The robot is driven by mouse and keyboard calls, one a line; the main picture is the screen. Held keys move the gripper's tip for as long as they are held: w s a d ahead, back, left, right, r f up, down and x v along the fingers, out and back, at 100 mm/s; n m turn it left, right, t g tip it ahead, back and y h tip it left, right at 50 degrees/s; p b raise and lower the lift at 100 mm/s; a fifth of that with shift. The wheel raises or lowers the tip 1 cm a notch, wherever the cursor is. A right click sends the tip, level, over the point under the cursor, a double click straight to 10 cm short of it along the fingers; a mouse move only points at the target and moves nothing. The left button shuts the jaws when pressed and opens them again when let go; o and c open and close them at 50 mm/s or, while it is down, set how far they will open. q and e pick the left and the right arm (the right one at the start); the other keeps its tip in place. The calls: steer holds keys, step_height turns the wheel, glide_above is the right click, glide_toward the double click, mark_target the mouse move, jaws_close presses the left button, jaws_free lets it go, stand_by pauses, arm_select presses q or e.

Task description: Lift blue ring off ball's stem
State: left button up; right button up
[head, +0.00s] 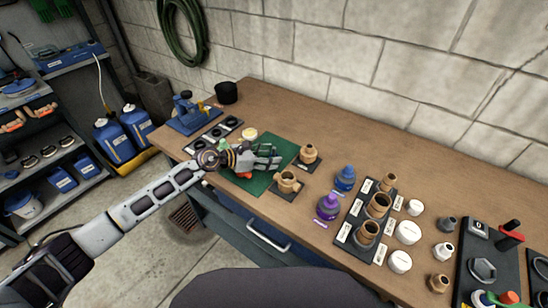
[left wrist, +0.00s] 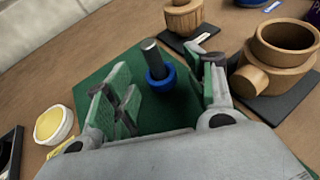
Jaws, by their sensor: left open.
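In the left wrist view, a blue ring (left wrist: 160,80) sits around a dark grey stem (left wrist: 151,52) with a pale top, over a green mat (left wrist: 95,78). The stem leans in this view and its upper part sticks out of the ring. The ball cannot be made out. My left gripper (left wrist: 168,92) is open, with one finger on each side of the ring and stem, apparently touching neither. In the head view, my left gripper (head: 272,157) is low over the green mat (head: 262,181) and hides the ring and stem. My right gripper is not in view.
Brass valve bodies (head: 288,182) (head: 308,153) stand on dark pads right of the mat. Blue (head: 345,178) and purple (head: 328,206) bottles and a tray of brass fittings (head: 346,236) stand farther right. A yellow-topped white jar (left wrist: 52,125) is close on the left.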

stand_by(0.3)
arm_select(q)
steer(key=c, duration=0.8)
steer(key=shift+r, duration=0.1)
step_height(320, 180, up, 28)
stand_by(0.6)
stand_by(0.4)
